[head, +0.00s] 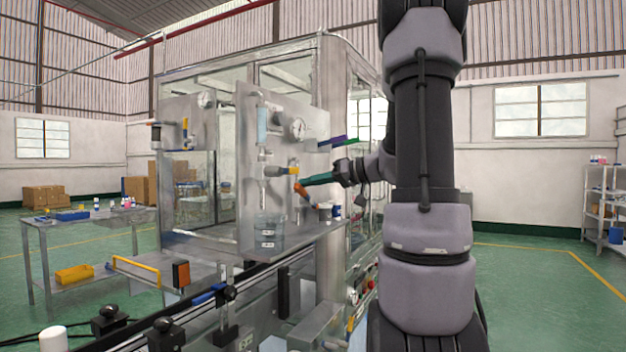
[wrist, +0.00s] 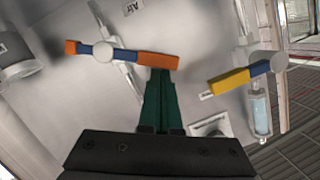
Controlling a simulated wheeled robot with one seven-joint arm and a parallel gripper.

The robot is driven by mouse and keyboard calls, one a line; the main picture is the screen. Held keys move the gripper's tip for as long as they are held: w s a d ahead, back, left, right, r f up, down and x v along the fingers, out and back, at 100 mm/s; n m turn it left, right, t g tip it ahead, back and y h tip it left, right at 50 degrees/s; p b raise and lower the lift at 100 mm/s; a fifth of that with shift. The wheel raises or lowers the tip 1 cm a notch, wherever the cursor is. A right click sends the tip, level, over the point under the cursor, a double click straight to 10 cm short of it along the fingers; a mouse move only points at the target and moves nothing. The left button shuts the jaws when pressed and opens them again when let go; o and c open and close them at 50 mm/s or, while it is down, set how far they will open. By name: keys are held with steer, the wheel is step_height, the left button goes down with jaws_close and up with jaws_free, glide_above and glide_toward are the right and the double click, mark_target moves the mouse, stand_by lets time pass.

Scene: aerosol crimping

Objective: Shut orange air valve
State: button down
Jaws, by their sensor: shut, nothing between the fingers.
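The orange air valve shows in the wrist view as a handle with an orange grip (wrist: 158,60), a blue middle and a white hub, lying nearly level and tilted slightly down to the right. A thin pipe runs past its hub, near an "Air" label (wrist: 130,6). In the head view the orange handle (head: 303,192) is partly hidden by my gripper. My gripper (head: 300,182) has teal fingers. In the wrist view the fingertips (wrist: 162,72) are together and empty, right at the lower edge of the orange grip. I cannot tell if they touch it.
A yellow-handled valve (wrist: 229,82) sits to the right in the wrist view, above a clear cylinder (wrist: 261,114). In the head view, pressure gauges (head: 297,129) are on the panel above. A clear container (head: 269,232) stands below on the machine's ledge (head: 310,235).

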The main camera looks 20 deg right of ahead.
steer(key=shift+s+a+f+n, duration=0.35)
steer(key=shift+a+f, duration=0.1)
steer(key=shift+f, duration=0.3)
steer(key=shift+s+a+f+n, duration=0.25)
steer(key=shift+s+a+f, duration=0.15)
steer(key=shift+f, duration=0.35)
steer(key=shift+a+f, duration=0.1)
steer(key=s+d+r, duration=0.6)
steer(key=s, duration=0.1)
steer(key=shift+s+r, duration=0.2)
steer(key=shift+s, duration=0.1)
